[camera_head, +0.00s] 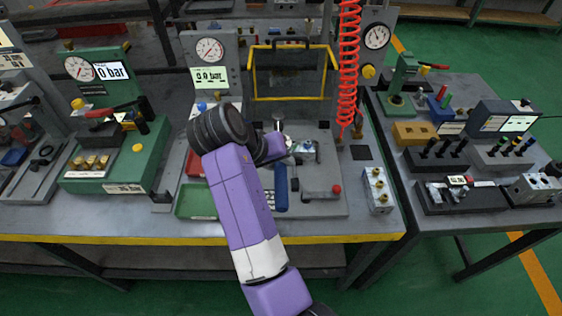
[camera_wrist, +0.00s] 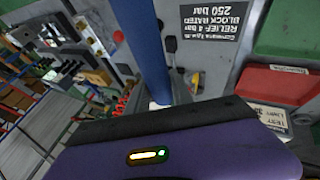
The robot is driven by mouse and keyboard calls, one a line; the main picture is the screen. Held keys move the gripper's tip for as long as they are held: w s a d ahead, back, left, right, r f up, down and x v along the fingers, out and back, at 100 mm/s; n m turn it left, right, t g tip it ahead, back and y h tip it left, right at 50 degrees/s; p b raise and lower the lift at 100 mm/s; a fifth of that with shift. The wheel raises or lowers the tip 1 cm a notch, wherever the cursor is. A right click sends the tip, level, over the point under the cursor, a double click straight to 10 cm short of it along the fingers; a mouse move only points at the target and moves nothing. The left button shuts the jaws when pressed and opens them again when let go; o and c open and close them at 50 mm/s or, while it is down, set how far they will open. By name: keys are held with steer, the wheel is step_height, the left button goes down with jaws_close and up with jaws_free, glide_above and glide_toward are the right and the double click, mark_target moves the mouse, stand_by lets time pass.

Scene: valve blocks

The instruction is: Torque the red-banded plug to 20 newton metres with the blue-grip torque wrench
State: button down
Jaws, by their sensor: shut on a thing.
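My gripper (camera_head: 284,152) is over the middle of the bench in the head view, its fingers mostly hidden by my purple arm. It is shut on the blue-grip torque wrench (camera_head: 281,188), whose blue grip points toward the bench's front edge. In the wrist view the blue grip (camera_wrist: 153,55) rises from behind the purple gripper body, with a pale collar low down near it. The wrench's head is hidden, so I cannot tell whether it sits on a plug. I cannot make out the red-banded plug in either view.
A green tray (camera_head: 196,200) lies left. A red coiled hose (camera_head: 348,65) hangs behind. The gauge panel (camera_head: 210,62) reads 0.0 bar.

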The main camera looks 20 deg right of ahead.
steer(key=shift+r+p, duration=0.15)
steer(key=shift+p, duration=0.25)
step_height(320, 180, down, 5)
steer(key=shift+f+b, duration=0.1)
steer(key=shift+b, duration=1.05)
steer(key=shift+p, duration=0.65)
steer(key=shift+f+b, duration=0.65)
steer(key=shift+f, duration=0.55)
stand_by(0.7)
steer(key=shift+w+a, duration=0.1)
steer(key=shift+a, duration=0.05)
steer(key=shift+w+a+m+g+b, duration=0.2)
steer(key=shift+a+m+g+b, duration=0.05)
steer(key=shift+a+m+b, duration=0.25)
steer(key=shift+w+a+m+g+b, duration=0.25)
steer(key=shift+a+m+b, duration=0.15)
steer(key=shift+a, duration=0.2)
